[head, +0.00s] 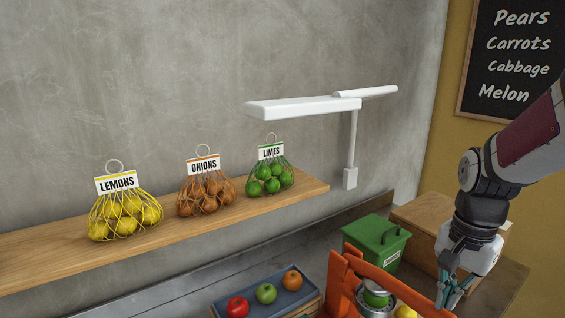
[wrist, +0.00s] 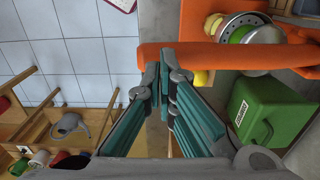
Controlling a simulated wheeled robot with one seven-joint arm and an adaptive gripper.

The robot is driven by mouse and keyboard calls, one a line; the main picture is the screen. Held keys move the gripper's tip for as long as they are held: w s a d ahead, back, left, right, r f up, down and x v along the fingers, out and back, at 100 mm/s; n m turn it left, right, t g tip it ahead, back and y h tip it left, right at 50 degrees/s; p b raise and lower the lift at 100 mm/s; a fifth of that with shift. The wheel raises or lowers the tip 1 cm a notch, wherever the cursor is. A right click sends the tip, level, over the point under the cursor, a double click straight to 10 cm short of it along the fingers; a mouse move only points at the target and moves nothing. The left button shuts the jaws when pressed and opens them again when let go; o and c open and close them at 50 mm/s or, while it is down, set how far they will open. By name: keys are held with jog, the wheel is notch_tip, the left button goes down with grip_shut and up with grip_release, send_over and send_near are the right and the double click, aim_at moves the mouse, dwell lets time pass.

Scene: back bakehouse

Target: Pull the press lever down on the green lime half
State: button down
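The orange press (head: 349,267) stands at the bottom of the head view, cut off by the edge. A green lime half (head: 376,299) sits in its metal cup (head: 389,309). In the wrist view, the orange lever (wrist: 225,54) runs across the top, and the metal cup (wrist: 262,36) with a bit of green (wrist: 238,35) lies beyond it. My gripper (head: 445,304) is at the lever's free end, right of the cup. In the wrist view its teal fingertips (wrist: 164,72) are together and overlap the lever near its end. I cannot tell whether they touch it.
A green lidded bin (head: 374,239) stands behind the press, with a wooden box (head: 425,222) beside it. A blue tray (head: 284,305) with fruit lies to the left. A white lamp (head: 305,108) is above.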

aim_at(444, 311)
jog(key=shift+f+b, duration=0.7)
jog(key=shift+f, duration=1.25)
dwell(1.1)
jog(key=shift+s+r+p, duration=0.1)
jog(key=shift+r+p, duration=2)
jog(key=shift+r, duration=1.95)
jog(key=shift+a+r, duration=0.1)
jog(key=s+a+r+n+t+b, duration=0.2)
jog(key=s+a+r+n+t, duration=0.3)
jog(key=s+a+r+n, duration=0.3)
jog(key=shift+s+a+r+n+t, duration=0.25)
jog(key=shift+s+a+n, duration=1.2)
jog(key=shift+s, duration=0.8)
